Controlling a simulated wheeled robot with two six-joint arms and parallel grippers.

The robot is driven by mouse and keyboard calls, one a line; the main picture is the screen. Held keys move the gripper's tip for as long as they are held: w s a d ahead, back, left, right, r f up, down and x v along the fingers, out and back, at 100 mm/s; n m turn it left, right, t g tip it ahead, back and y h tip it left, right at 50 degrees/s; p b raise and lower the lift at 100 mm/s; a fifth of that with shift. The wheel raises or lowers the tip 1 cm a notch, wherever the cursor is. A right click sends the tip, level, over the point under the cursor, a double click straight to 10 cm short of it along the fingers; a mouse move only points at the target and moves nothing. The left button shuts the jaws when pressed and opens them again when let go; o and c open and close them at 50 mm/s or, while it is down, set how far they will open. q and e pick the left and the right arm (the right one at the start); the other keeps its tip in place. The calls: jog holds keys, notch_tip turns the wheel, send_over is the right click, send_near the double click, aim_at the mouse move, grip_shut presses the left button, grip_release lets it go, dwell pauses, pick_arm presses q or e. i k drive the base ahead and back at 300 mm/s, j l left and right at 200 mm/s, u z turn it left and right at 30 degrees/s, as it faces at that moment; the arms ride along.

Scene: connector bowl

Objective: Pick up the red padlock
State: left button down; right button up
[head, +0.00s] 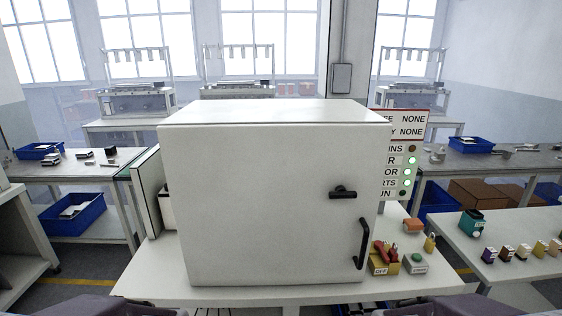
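A row of small padlock-like pieces in several colours stands on the right side table (459,245). One of them is dark red or brown-red (507,253) and may be the red padlock, but it is too small to be sure. A purple piece (488,254) stands to its left and an orange-brown one (523,251) to its right. A red lever (380,251) sits on a yellow switch box marked OFF (379,268). Neither gripper shows; only dark parts, likely my arms, appear at the bottom corners.
A large white cabinet (260,210) with a shut door and black handle (363,244) fills the middle of the near table (150,277). A yellow padlock-like piece (430,244), an orange block (412,226) and a green button box (416,263) stand right of it. A teal device (471,223) stands farther right.

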aim_at(392, 255)
jog(key=i+l, duration=0.15)
jog(key=l, duration=0.25)
jog(key=i+l, duration=0.1)
jog(key=l, duration=0.35)
jog(key=i+l, duration=0.15)
jog(key=l, duration=0.25)
